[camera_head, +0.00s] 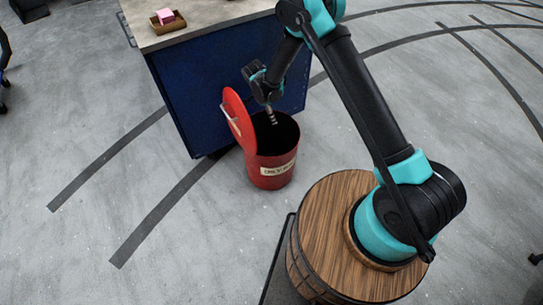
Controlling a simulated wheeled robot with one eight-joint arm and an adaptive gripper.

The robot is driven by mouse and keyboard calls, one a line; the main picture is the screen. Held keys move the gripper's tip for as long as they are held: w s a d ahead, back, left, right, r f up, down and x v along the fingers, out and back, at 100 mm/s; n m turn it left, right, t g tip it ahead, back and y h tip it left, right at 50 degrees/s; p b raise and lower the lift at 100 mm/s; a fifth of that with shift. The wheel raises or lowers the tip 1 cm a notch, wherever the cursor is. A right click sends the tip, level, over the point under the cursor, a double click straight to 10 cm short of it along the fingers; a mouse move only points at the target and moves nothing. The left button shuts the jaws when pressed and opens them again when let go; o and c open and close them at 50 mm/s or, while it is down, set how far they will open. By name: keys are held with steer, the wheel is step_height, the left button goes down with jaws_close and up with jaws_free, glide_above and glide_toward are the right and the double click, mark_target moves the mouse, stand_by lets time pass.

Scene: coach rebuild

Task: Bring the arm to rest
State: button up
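My arm rises from a round wooden barrel-like base and reaches over to the left. My gripper (271,112) hangs pointing down at the mouth of a red bin (272,178). It is small and dark here, and I cannot tell whether its fingers are open or shut. A short grey piece shows at its tip against the dark inside; I cannot tell if it is a finger or a held thing. The bin's red lid (237,122) stands open on the left side, close to the gripper. The bin's contents are hidden in shadow.
A blue workbench (196,106) with a pale top stands right behind the bin. A small wooden tray (168,27) with a pink block (165,15) sits on it.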

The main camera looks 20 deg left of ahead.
steer(key=shift+r, duration=1.4)
steer(key=w+d+r+n+y, duration=0.1)
steer(key=d+r+n, duration=0.2)
steer(key=d+r, duration=0.8)
steer(key=w+d+r+n+y, duration=0.1)
steer(key=d+r+n, duration=0.1)
steer(key=d+r, duration=0.9)
steer(key=s+d+r+n+t, duration=0.1)
steer(key=s+d+r+n, duration=0.1)
steer(key=s+d, duration=0.35)
steer(key=s+d+r+n, duration=0.1)
steer(key=s+d, duration=0.2)
steer(key=d, duration=0.6)
steer(key=s+d+n+t, duration=0.1)
steer(key=s+d+n, duration=0.2)
steer(key=s+d, duration=0.6)
steer(key=s, duration=0.3)
steer(key=shift+d+f+n+t+y, duration=0.2)
steer(key=shift+f+n+t+y, duration=0.1)
steer(key=shift+f+y, duration=0.1)
